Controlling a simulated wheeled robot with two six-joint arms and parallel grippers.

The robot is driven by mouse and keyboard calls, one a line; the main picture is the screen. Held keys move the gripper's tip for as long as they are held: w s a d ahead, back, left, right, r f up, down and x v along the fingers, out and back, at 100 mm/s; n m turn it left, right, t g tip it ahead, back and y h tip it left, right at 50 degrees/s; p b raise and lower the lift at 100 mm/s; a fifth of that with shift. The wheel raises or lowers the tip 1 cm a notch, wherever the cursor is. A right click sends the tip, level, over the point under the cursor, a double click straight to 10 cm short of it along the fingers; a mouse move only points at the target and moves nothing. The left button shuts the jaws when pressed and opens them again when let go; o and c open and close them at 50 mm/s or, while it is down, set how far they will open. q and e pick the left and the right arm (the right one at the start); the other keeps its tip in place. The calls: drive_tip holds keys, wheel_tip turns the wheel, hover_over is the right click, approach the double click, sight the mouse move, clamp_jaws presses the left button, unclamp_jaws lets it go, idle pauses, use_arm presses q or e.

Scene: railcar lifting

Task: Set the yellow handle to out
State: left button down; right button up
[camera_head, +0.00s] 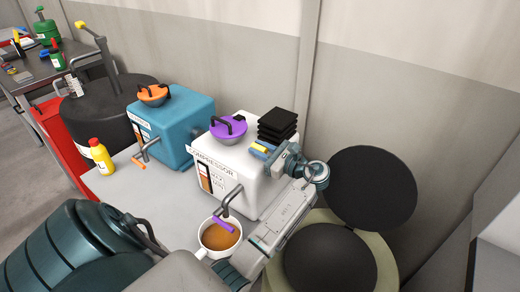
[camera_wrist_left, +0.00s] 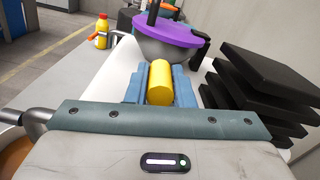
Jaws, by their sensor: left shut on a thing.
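A yellow cylindrical handle (camera_wrist_left: 160,83) sits between the blue finger pads of my left gripper (camera_wrist_left: 160,90) in the wrist view. My left gripper (camera_head: 263,149) is shut on it, over the top of the white box (camera_head: 213,163) lettered "COMPRESSOR". In the head view only a small piece of the yellow handle (camera_head: 260,147) shows between the fingers. Its mount and lower part are hidden, so I cannot tell its setting. My right gripper is not in view.
A purple lid (camera_head: 229,128) and a stack of black slabs (camera_head: 277,125) are close to the gripper. A cup of brown liquid (camera_head: 219,237) is under a purple-handled tap (camera_head: 225,224). A teal box (camera_head: 180,125) and yellow bottle (camera_head: 101,158) stand left. A black disc (camera_head: 372,188) stands right.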

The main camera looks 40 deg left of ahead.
sight(260, 146)
use_arm(q)
drive_tip(key=shift+r+p, duration=0.55)
drive_tip(key=shift+r, duration=0.05)
wheel_tip(260, 146, up, 8)
drive_tip(key=p, duration=0.7)
drive_tip(key=shift+f, duration=0.2)
drive_tip(key=shift+r+p, duration=0.4)
drive_tip(key=shift+p, duration=0.15)
drive_tip(key=c, duration=1.3)
unclamp_jaws()
drive_tip(key=shift+o, duration=0.2)
